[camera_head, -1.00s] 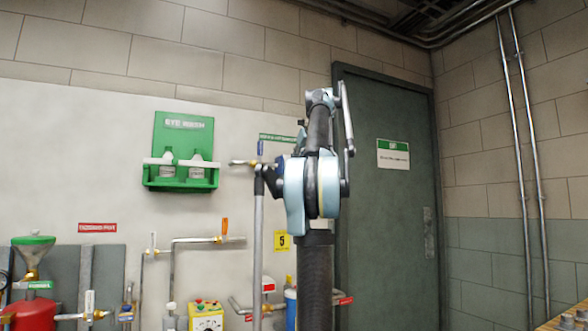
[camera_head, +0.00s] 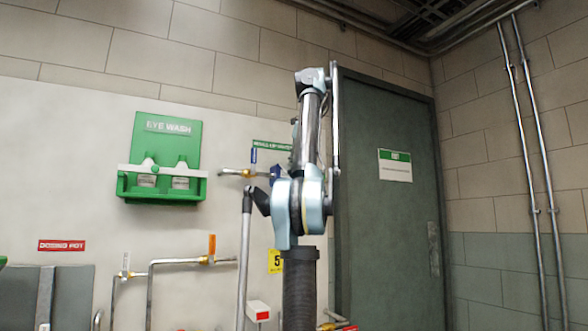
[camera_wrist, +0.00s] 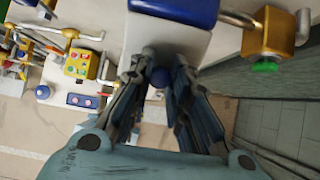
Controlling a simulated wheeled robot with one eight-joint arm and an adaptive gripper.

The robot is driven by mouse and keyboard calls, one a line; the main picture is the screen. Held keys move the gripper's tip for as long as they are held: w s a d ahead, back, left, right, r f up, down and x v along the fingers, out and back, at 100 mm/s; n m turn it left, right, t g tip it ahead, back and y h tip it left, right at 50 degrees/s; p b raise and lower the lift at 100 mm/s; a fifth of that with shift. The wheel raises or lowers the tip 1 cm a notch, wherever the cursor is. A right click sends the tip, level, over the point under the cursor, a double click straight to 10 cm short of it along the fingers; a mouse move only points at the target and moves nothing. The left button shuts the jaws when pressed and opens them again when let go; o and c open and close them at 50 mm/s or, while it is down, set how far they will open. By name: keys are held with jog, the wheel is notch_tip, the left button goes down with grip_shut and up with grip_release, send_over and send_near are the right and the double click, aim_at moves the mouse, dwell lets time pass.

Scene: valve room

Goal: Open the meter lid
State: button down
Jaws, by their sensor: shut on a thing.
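In the wrist view, a pale grey-white plate (camera_wrist: 196,46), apparently the meter lid, lies just beyond my fingers. A blue body (camera_wrist: 175,10) lies at its far edge. The fingers hide part of the plate, so I cannot tell how far the lid is raised. The head view shows only my arm, not the gripper or the meter.
A brass fitting with a green knob (camera_wrist: 264,66) is close at the right. A yellow control box (camera_wrist: 82,64) and pipes are at the left. In the head view, a green eye wash station (camera_head: 162,170) and a lever-valve pipe (camera_head: 190,261) are on the wall, left of a dark door (camera_head: 388,240).

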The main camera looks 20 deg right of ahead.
jog(key=shift+w, duration=0.25)
jog(key=c, duration=1.9)
grip_release()
jog(key=o, duration=0.4)
jog(key=shift+w+a+f, duration=0.1)
jog(key=shift+w, duration=0.1)
jog(key=shift+s, duration=0.2)
jog(key=shift+s+r, duration=0.2)
jog(key=shift+r, duration=0.2)
jog(key=s, duration=0.4)
jog(key=s+d, duration=0.1)
jog(key=s, duration=0.3)
jog(key=s+d, duration=0.1)
jog(key=s, duration=0.3)
